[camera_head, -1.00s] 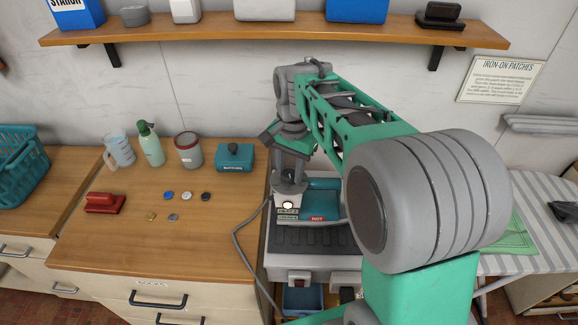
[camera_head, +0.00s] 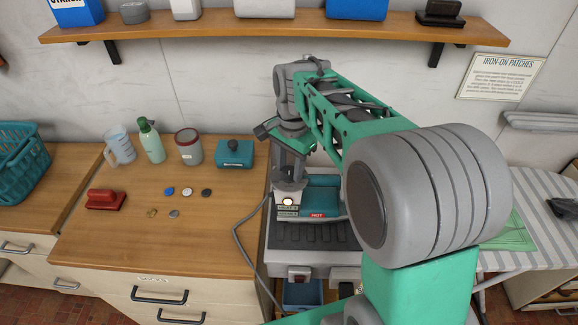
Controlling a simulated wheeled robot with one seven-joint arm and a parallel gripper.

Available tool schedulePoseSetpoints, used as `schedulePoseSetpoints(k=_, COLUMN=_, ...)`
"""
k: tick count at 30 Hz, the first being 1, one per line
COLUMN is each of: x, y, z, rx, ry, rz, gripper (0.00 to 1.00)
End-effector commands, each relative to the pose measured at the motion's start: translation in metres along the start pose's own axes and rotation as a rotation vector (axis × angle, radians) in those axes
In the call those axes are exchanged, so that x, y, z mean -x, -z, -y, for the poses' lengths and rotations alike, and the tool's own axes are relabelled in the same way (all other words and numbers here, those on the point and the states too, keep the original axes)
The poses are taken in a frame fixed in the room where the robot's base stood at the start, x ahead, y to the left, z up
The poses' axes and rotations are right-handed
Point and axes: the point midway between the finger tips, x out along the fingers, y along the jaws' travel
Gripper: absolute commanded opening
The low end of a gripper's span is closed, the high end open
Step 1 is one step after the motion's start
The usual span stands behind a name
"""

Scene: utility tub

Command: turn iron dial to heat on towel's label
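A teal and grey unit (camera_head: 322,196), which looks like the iron on its rest, stands right of the wooden counter, with a red "HOT" tag (camera_head: 317,215) on its front. A small pale round spot (camera_head: 288,202) shows at its left, above small plates with unreadable text. My gripper (camera_head: 289,186) points down right at this spot; its fingertips are small and partly hidden, so I cannot tell whether they touch or grip a dial. No dial shows clearly. A green folded cloth (camera_head: 512,234), likely the towel, lies on the striped ironing board, partly behind my arm; its label is not visible.
A grey cord (camera_head: 238,245) hangs from the unit along the counter's edge. The counter holds a teal box (camera_head: 234,153), a tin (camera_head: 188,147), a spray bottle (camera_head: 151,142), a jug, a red brush-like object (camera_head: 105,199) and several buttons. A shelf (camera_head: 280,29) runs above.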

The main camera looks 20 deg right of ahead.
Motion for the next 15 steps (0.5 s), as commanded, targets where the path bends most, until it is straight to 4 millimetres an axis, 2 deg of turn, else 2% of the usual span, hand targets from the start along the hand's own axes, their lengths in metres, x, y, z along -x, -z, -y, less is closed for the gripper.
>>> schedulePoseSetpoints(k=1, x=0.0, y=0.0, z=0.0, rx=0.0, ry=0.0, rz=0.0, gripper=0.44)
schedulePoseSetpoints(k=6, x=-0.0001, y=-0.0002, z=0.0, rx=0.001, ry=0.0, rz=0.0, gripper=0.57)
schedulePoseSetpoints(k=15, x=0.0054, y=0.0001, z=0.0006, rx=0.001, ry=0.002, rz=-0.001, gripper=0.57)
